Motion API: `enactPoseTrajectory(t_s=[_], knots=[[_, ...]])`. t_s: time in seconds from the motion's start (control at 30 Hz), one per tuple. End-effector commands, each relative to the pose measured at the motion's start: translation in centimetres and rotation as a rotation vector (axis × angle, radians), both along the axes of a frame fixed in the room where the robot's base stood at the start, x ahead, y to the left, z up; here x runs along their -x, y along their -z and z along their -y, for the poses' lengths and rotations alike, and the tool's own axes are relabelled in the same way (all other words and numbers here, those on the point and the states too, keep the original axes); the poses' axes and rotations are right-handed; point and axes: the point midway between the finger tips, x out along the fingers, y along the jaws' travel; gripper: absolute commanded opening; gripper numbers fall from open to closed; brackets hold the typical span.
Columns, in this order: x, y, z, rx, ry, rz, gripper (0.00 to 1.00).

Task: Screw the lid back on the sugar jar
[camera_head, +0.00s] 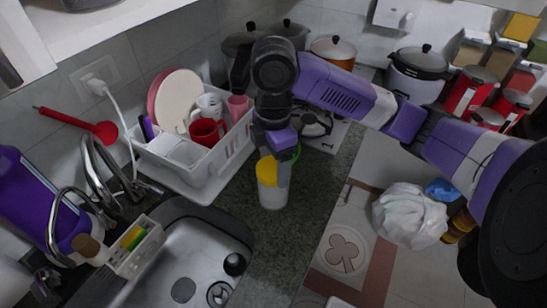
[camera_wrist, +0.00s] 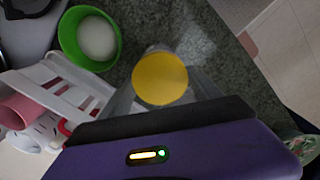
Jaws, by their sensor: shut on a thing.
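The sugar jar (camera_head: 272,195), with pale contents, stands upright on the dark stone counter between the sink and the counter's edge. Its yellow lid (camera_head: 266,171) sits on top of it. In the wrist view the lid (camera_wrist: 160,78) is a round yellow disc between my fingers and covers the jar below. My gripper (camera_head: 275,176) points down from above and is shut on the lid, with one finger on each side. One finger hides part of the lid and jar in the head view. How tightly the lid sits on the jar cannot be told.
A white dish rack (camera_head: 190,170) with cups and plates stands left of the jar. The sink (camera_head: 205,255) lies at front left. A white bag (camera_head: 410,215) lies to the right.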

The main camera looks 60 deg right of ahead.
Motion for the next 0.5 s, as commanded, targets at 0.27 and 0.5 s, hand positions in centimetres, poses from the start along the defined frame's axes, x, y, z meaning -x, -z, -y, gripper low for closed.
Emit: enactPoseTrajectory(t_s=[0.27,0.5], knots=[[-0.02,0.05,0.01,0.001,0.042,0.001,0.30],[-0.01,-0.09,-0.01,-0.001,0.063,0.001,0.30]])
